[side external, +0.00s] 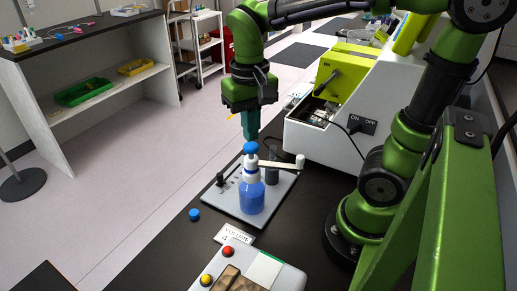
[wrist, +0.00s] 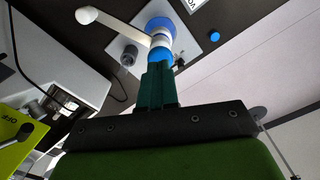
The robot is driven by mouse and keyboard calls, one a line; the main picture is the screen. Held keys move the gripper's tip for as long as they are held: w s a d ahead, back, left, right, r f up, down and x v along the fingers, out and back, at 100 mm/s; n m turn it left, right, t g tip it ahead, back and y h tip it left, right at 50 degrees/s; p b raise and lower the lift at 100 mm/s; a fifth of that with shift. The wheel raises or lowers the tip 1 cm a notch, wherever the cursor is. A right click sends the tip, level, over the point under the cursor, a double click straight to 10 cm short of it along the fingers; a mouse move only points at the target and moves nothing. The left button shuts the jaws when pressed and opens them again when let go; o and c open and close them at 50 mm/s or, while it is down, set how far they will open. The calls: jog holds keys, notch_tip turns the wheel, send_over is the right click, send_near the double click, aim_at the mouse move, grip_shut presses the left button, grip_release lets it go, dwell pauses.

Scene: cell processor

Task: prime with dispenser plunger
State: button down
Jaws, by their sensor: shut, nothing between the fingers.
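A dispenser bottle (side external: 252,196) with blue liquid and a white collar stands upright on a light grey plate (side external: 229,198). Its blue plunger top (side external: 250,148) shows in the side view, and the blue plunger (wrist: 159,24) also shows in the wrist view. A white spout or lever arm (side external: 280,165) reaches to the right of the bottle, ending in a pale knob. My gripper (side external: 250,136) is shut and empty, pointing down just above the plunger top. Whether the fingertips touch the plunger cannot be told. In the wrist view, my closed fingers (wrist: 158,70) overlap the bottle's near side.
A small blue cap (side external: 194,214) lies on the black bench left of the plate. A VOLUME label (side external: 233,234) and a box with red and yellow buttons (side external: 250,272) are in front. A white machine with a lime-green top (side external: 345,70) stands close behind on the right.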

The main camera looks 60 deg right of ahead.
aim_at(248, 144)
dwell(0.3)
jog(key=shift+r, duration=2.5)
jog(key=shift+w+f+n, duration=0.25)
jog(key=shift+w+n, duration=0.05)
jog(key=shift+w, duration=0.05)
jog(key=f+t, duration=0.1)
jog(key=s+f+n+t+y, duration=0.1)
jog(key=t, duration=0.1)
jog(key=s+t, duration=0.1)
jog(key=t, duration=0.1)
jog(key=shift+d+f+n+y, duration=0.1)
jog(key=shift+f+n+y, duration=0.2)
jog(key=shift+f, duration=0.1)
jog(key=shift+s+d+r+t, duration=0.15)
jog(key=shift+s+t, duration=0.65)
jog(key=shift+t, duration=0.3)
